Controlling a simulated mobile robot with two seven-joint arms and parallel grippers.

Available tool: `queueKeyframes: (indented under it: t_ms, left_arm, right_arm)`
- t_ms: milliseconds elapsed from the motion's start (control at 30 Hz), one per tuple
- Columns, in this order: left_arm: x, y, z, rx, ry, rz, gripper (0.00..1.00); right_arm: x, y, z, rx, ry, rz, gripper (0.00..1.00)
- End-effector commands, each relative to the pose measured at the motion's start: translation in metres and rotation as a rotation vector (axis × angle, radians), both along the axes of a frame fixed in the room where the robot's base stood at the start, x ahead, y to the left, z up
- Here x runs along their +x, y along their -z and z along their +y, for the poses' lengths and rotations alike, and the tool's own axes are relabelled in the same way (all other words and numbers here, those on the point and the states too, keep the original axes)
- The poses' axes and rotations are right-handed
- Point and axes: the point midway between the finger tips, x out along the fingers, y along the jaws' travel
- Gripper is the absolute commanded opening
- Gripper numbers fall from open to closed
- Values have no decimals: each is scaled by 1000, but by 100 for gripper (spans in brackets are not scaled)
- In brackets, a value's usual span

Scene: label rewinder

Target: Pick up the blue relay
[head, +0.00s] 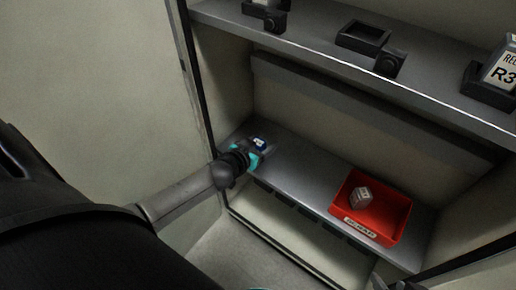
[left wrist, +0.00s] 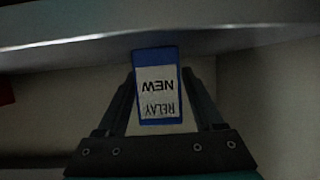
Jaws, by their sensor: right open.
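The blue relay (left wrist: 158,85) has a white label reading "RELAY NEW", upside down in the left wrist view. In the head view the relay (head: 260,142) shows as a small blue and white piece at the left end of the lower shelf. My left gripper (head: 258,149) is at it, one finger on each side. In the left wrist view the fingertips (left wrist: 159,78) come close to both sides of the relay; whether they press on it I cannot tell. My right gripper (head: 392,285) shows only partly at the bottom edge of the head view, open.
A red bin (head: 398,222) labelled "SCRAP" stands on the right of the lower shelf (head: 300,176) with a greyish block (head: 361,196) in it. The shelf between relay and bin is clear.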

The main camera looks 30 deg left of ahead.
Motion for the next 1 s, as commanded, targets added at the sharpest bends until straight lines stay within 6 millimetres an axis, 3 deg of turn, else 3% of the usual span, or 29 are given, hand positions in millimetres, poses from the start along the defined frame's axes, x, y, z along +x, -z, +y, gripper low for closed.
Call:
queueKeyframes:
  t_ms: [67, 600, 1000]
  left_arm:
    - [0, 0, 0, 0, 0, 0, 59]
    - [0, 0, 0, 0, 0, 0, 0]
    - [0, -1, 0, 0, 0, 0, 0]
  right_arm:
    - [0, 0, 0, 0, 0, 0, 50]
    - [0, 0, 0, -1, 1, 1, 50]
    - [-1, 1, -1, -4, 1, 9, 50]
